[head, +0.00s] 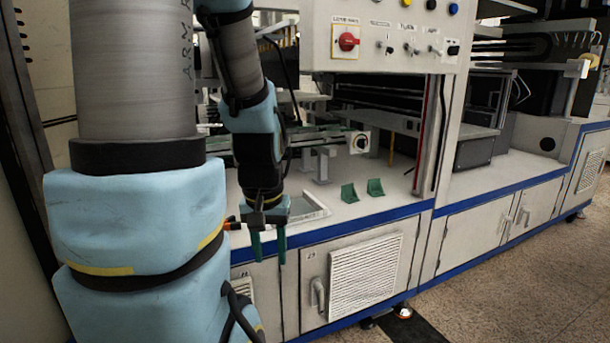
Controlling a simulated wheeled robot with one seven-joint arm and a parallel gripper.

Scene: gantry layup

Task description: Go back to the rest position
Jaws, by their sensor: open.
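My gripper (268,247) hangs at the end of my arm, pointing down, in front of the machine's blue front edge. Its two green fingers are apart with nothing between them. The fingertips are below the level of the worktop (405,190) and in front of the cabinet doors. My arm hides part of the machine behind it.
Two small green brackets (349,192) (375,187) stand on the worktop. A square recessed frame (308,210) lies just behind my gripper. A control panel with a red switch (347,41) overhangs above. The floor (500,285) at the right is clear.

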